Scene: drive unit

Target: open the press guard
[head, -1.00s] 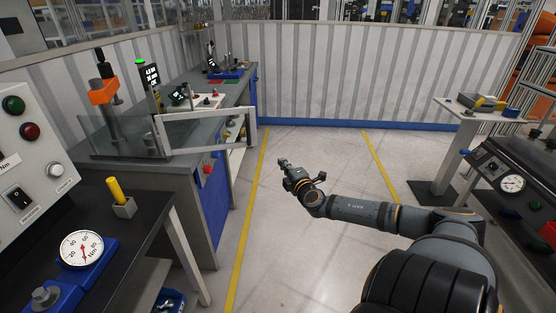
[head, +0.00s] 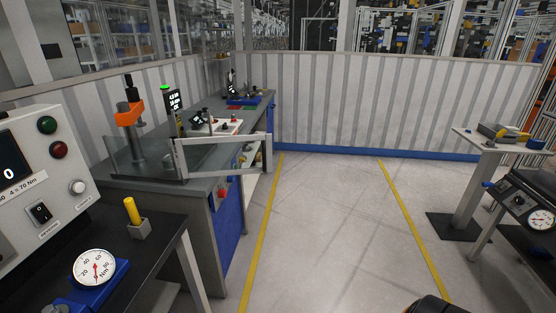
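The press (head: 131,115), with an orange head on a grey column, stands on the grey bench at the left. Its guard has clear panels around the column and a grey-framed clear door (head: 225,155). The door stands swung out from the press, its free end reaching past the bench's front edge over the aisle. Neither of my grippers is in view. Only a dark piece, probably of my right arm, shows at the bottom edge.
A near bench at the left carries a dial gauge (head: 95,267), a yellow-handled tool (head: 131,211) and a control box (head: 40,175). A small table (head: 490,143) and another dial (head: 541,219) stand at the right. The floor between the yellow lines is clear.

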